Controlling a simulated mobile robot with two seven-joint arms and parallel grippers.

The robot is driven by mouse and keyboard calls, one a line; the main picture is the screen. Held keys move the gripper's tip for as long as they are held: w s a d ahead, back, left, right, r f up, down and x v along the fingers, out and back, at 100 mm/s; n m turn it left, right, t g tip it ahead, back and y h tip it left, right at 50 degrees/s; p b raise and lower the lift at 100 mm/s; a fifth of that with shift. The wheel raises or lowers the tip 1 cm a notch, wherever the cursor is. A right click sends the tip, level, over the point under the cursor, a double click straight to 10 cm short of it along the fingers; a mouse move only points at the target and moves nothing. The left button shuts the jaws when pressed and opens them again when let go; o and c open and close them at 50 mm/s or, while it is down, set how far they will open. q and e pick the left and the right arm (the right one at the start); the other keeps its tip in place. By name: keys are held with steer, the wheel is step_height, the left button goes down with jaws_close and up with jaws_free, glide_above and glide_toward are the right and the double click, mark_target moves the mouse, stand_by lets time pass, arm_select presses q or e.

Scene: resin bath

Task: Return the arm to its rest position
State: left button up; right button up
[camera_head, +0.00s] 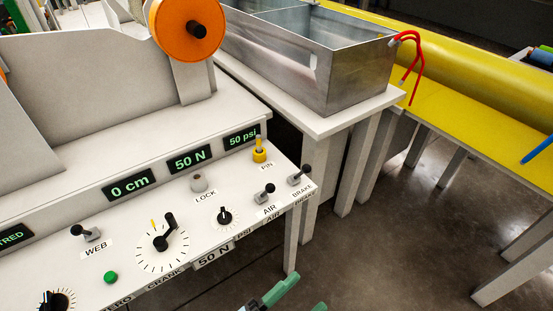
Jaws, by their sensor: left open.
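My left gripper (307,293) shows at the bottom edge, right of centre. Only the teal ends of its two fingers are in view. They are apart, with nothing seen between them. The gripper is over the grey floor, in front of and below the right end of the control panel (222,247), and appears clear of it. The rest of my left arm is out of view. My right gripper is not in view.
The panel carries a crank (165,239), a yellow pin (259,152), and air (265,193) and brake (301,174) levers. Displays read 0 cm, 50 N and 50 psi. A metal bath (345,80) stands behind on a white table. A yellow table (470,125) is at right. Floor between is open.

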arm_select(q)
steer(key=s+a+f+n+y, duration=0.3)
steer(key=a+f+n+y, duration=0.3)
steer(key=a+f, duration=0.1)
steer(key=s+a+f+n+y, duration=0.3)
steer(key=a+f+n+y, duration=0.2)
steer(key=a+f, duration=0.25)
steer(key=s+a+f+n+g+y, duration=0.25)
steer(key=s+a+f, duration=0.2)
steer(key=s, duration=0.35)
steer(key=s+a+f+n+g+y, duration=0.1)
steer(key=s+a+f+n+g, duration=0.3)
steer(key=s, duration=0.4)
steer(key=w+a+r+t+p, duration=0.1)
steer(key=w+r+p, duration=0.1)
steer(key=r+p, duration=0.4)
steer(key=w+r+m+t+p, duration=0.1)
steer(key=w+r+p, duration=0.2)
steer(key=r+p, duration=0.3)
steer(key=shift+a+r, duration=0.35)
steer(key=shift+r, duration=0.4)
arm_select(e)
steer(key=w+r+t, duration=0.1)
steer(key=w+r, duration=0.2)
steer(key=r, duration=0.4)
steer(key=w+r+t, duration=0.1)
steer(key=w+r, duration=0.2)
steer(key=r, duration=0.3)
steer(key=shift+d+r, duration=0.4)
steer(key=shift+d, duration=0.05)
